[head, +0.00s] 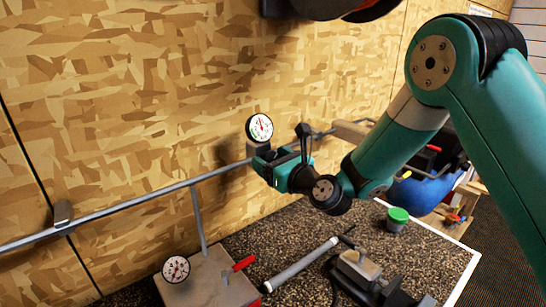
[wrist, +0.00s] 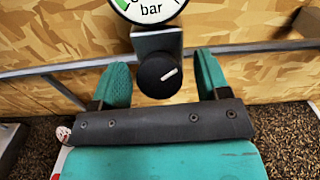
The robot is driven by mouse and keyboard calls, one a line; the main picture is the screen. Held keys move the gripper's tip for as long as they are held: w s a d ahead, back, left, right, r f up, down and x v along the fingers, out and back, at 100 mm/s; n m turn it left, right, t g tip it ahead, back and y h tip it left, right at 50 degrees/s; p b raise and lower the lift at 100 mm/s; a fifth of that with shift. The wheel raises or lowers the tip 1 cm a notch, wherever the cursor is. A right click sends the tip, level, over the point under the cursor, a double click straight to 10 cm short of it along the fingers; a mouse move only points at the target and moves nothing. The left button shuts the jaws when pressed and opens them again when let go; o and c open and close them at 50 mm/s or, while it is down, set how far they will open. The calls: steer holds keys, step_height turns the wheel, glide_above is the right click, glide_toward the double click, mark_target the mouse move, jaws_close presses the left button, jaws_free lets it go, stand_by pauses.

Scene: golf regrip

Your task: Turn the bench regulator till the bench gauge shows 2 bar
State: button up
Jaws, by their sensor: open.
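A round black regulator knob (wrist: 158,76) with a white mark shows in the wrist view, below a grey block. Its white mark points up and to the right. A white gauge (wrist: 150,8) marked "bar" sits above it, with its top cut off. In the head view this gauge (head: 259,127) is on the wall pipe; its reading is too small to tell. My gripper (wrist: 160,62) is open, one green finger on each side of the knob with gaps visible. In the head view my gripper (head: 266,158) is just below the gauge and hides the knob.
A second gauge (head: 176,269) and a red lever (head: 243,263) are on a grey box (head: 212,285). A grey pipe (head: 130,209) runs along the wooden wall.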

steer(key=c, duration=0.9)
steer(key=shift+f+n+g+y+b, duration=0.35)
steer(key=shift+n+b, duration=0.45)
steer(key=shift+b, duration=0.4)
steer(key=shift+d+r+n+g+y+b, duration=0.15)
steer(key=shift+n+y+b, duration=0.1)
steer(key=shift+n+b, duration=0.2)
steer(key=shift+a+r+n+g+y+b, duration=0.1)
steer(key=shift+n+y+b, duration=0.15)
steer(key=shift+n, duration=0.3)
steer(key=shift+r+n, duration=0.15)
steer(key=shift+n, duration=0.15)
steer(key=o, duration=0.9)
